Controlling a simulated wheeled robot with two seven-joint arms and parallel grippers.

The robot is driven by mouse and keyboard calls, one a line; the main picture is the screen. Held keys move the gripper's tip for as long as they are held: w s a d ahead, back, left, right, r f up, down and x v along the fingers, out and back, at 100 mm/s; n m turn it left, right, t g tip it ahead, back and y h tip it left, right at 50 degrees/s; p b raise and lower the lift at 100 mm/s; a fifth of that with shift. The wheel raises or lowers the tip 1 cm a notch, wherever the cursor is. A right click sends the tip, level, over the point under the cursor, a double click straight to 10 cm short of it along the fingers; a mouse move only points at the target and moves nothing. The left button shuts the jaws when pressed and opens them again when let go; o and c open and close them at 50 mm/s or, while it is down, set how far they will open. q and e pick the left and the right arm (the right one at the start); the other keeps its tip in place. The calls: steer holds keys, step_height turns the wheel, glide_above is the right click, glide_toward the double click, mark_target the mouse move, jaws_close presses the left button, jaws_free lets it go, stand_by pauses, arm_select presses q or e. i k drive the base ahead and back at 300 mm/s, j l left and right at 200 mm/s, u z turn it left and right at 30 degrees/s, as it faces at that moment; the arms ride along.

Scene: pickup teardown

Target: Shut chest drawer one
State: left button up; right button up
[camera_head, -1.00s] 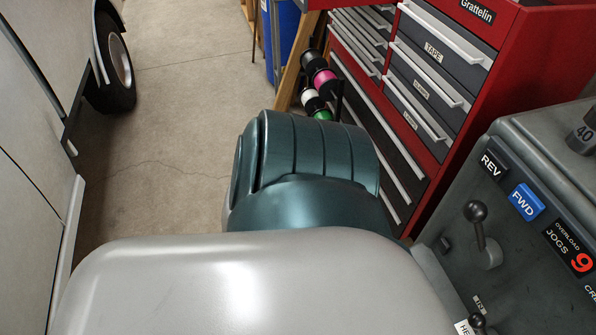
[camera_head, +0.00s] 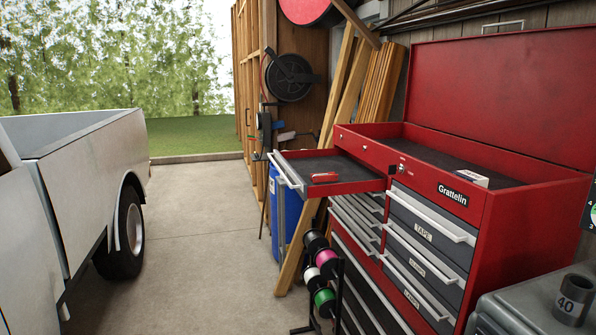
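A red tool chest (camera_head: 530,230) labelled Grattelin stands at the right with its lid up. One top-left drawer (camera_head: 345,186) is pulled well out toward the left, with a light metal handle along its front (camera_head: 286,170). A small red object (camera_head: 325,177) lies on the drawer's dark liner. The other drawers, such as the one marked TAPE (camera_head: 432,228), look shut. I cannot read a label that says which is drawer one. Neither of my grippers is in view.
A rack of coloured spools (camera_head: 324,262) stands close below the open drawer. A blue bin (camera_head: 290,212) and leaning boards (camera_head: 345,90) are behind it. A white pickup (camera_head: 75,180) is at left. Clear concrete floor (camera_head: 190,240) lies between. A grey machine (camera_head: 535,300) is at lower right.

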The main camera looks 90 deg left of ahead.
mark_target(355, 176)
steer(key=u, duration=0.75)
steer(key=j+u, duration=0.25)
steer(key=u, duration=0.15)
steer(key=j+u, duration=0.3)
steer(key=u, duration=0.15)
steer(key=j+u, duration=0.25)
steer(key=u, duration=0.15)
steer(key=i+j+u, duration=0.15)
steer(key=j, duration=0.25)
steer(key=i+j+u, duration=0.1)
steer(key=i+j, duration=0.15)
steer(key=j, duration=0.15)
steer(key=i+j+u, duration=0.15)
steer(key=j, duration=0.2)
steer(key=i, duration=0.05)
